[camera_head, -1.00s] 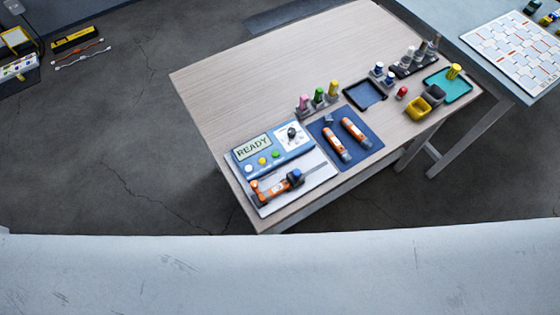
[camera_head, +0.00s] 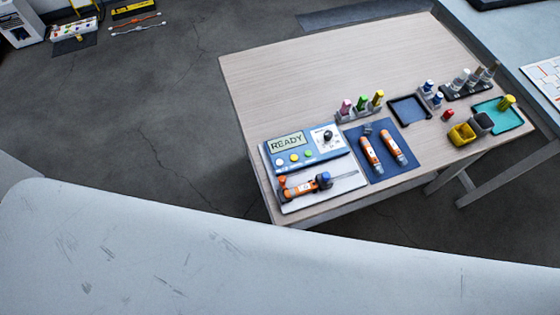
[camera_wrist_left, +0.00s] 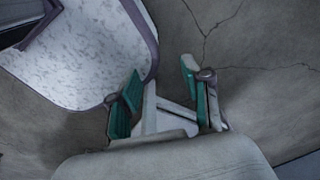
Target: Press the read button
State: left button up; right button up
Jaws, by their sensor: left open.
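A blue-and-white meter (camera_head: 305,148) with a display reading READY stands at the near left corner of the wooden table (camera_head: 320,65). Below its display is a row of round buttons: white, yellow (camera_head: 294,157) and green. Which one is the read button is too small to read. An orange probe with a blue part (camera_head: 305,186) lies on a pale plate in front of the meter. My left gripper (camera_wrist_left: 165,95) is open and empty in the left wrist view, above the grey floor and away from the table. My right gripper is in neither view.
A blue mat (camera_head: 380,150) with two orange tools lies right of the meter. Several capped bottles, a dark tray (camera_head: 409,110), yellow and grey cups, and a teal tray (camera_head: 510,116) stand farther right. The table's far left part is clear.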

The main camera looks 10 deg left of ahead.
pick_arm(q)
grip_shut()
dwell(1.0)
jog(key=shift+a, duration=0.1)
